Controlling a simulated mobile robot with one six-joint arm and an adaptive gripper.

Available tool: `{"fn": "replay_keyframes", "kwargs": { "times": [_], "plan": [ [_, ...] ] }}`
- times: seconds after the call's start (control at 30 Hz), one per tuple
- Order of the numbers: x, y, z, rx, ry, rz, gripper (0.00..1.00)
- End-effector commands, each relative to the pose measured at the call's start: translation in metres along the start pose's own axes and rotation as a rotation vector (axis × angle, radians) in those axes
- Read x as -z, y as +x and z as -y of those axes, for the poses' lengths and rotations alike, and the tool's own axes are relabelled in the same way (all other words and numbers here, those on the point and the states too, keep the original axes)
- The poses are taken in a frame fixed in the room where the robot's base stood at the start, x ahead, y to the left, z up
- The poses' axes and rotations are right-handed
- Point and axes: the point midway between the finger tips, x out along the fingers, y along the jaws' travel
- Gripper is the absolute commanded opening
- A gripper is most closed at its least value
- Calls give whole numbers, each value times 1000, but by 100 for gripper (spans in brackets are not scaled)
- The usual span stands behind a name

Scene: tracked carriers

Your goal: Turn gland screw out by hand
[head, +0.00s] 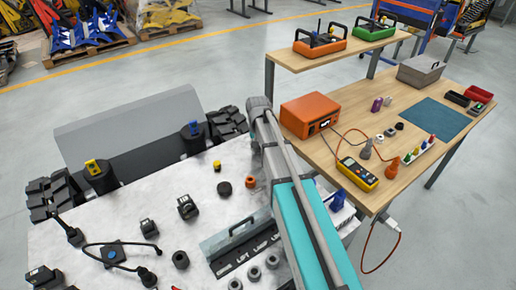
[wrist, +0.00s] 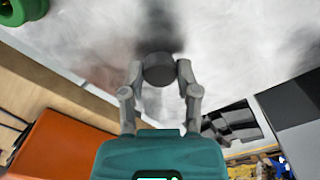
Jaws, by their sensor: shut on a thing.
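In the wrist view my gripper (wrist: 159,72) has its two grey fingers closed on a dark grey round piece (wrist: 158,69), which looks like the gland screw. The pale carrier top lies behind it, with a dark blurred shadow above the piece. I cannot tell whether the piece still sits in a thread. In the head view my arm covers the gripper and the held piece.
The white carrier top (head: 130,215) bears a black cap (head: 224,188), an orange ring (head: 250,182), a yellow-topped plug (head: 217,165) and several grey nuts. A cable (head: 120,244) lies at left. The wooden bench (head: 350,95) with an orange box (head: 309,114) stands right of my arm.

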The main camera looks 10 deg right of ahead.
Motion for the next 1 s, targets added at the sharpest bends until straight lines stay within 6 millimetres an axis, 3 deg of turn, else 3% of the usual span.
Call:
{"fn": "replay_keyframes", "kwargs": {
  "times": [1.0],
  "plan": [
    [-1,0,0,0,-760,2,7]
  ]
}}
